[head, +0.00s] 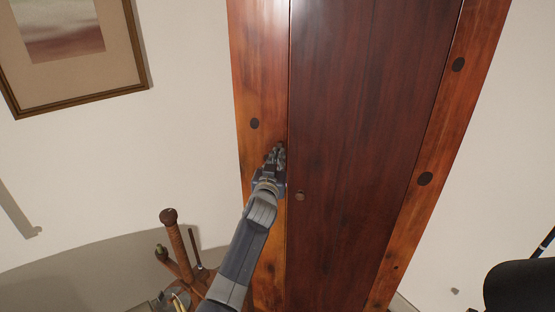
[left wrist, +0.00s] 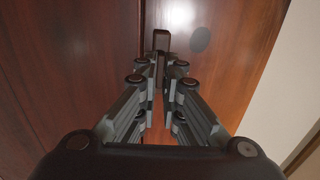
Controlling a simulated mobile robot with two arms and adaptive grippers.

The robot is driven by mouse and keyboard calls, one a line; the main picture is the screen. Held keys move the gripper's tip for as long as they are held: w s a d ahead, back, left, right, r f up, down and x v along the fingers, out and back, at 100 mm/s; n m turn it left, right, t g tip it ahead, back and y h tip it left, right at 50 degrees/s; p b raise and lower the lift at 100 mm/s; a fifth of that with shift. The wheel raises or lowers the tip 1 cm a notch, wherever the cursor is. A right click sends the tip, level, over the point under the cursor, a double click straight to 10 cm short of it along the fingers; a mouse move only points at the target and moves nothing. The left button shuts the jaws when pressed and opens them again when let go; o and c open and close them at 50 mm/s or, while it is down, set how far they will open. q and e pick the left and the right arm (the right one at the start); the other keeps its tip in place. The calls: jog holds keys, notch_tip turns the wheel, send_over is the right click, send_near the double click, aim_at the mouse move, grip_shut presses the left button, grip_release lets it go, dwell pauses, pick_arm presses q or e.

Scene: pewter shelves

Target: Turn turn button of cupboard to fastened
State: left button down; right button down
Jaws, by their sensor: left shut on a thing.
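The tall cupboard has a dark red-brown door (head: 350,110) and a lighter orange-brown frame (head: 262,60). The door looks closed, flush with the frame at the seam. My left gripper (head: 279,153) is at the left frame post beside the seam. In the left wrist view its fingers (left wrist: 161,75) are shut on the small dark turn button (left wrist: 161,39), which sits by the seam on the frame side. The fingers hide part of the button, so I cannot tell its exact angle. My right gripper is not in view.
A small round knob (head: 299,196) is on the door, right of my left gripper. A wooden item with posts (head: 178,245) stands low at the left. A framed picture (head: 140,45) hangs on the wall. A black object (head: 520,287) is at lower right.

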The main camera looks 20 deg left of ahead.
pick_arm(q)
jog(key=shift+m, duration=0.3)
jog(key=shift+d+f+m, duration=0.1)
jog(key=shift+f+m, duration=0.05)
jog(key=shift+m, duration=4.15)
jog(key=shift+d+f+m, duration=0.1)
jog(key=shift+f+m, duration=0.05)
jog(key=shift+m, duration=4.15)
jog(key=c, duration=1.8)
grip_release()
jog(key=shift+o, duration=0.2)
jog(key=shift+s, duration=0.1)
